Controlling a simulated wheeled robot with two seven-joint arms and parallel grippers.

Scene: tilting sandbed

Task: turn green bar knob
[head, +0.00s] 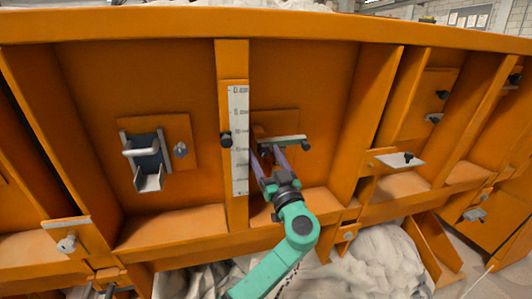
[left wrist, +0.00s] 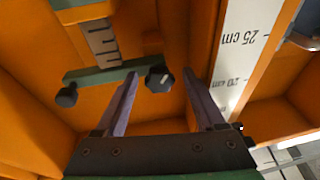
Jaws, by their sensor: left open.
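The green bar (head: 285,139) lies nearly level on a small orange plate, to the right of the scale in the head view. In the left wrist view the green bar (left wrist: 105,72) has a black knob (left wrist: 66,95) near its outer end. Another black knob (left wrist: 160,79) sits near its other end, between my finger lines. My left gripper (head: 267,151) is open, its two fingers pointing at the panel just below the bar. The left wrist view shows the fingers (left wrist: 165,90) apart with nothing held. Contact with the bar cannot be told. My right gripper is not in view.
A white measuring scale (head: 238,140) runs up an orange post left of the gripper, with a black knob (head: 226,139) beside it. A grey bracket (head: 147,160) is further left. An orange ledge (head: 180,225) and ribs bound the recess.

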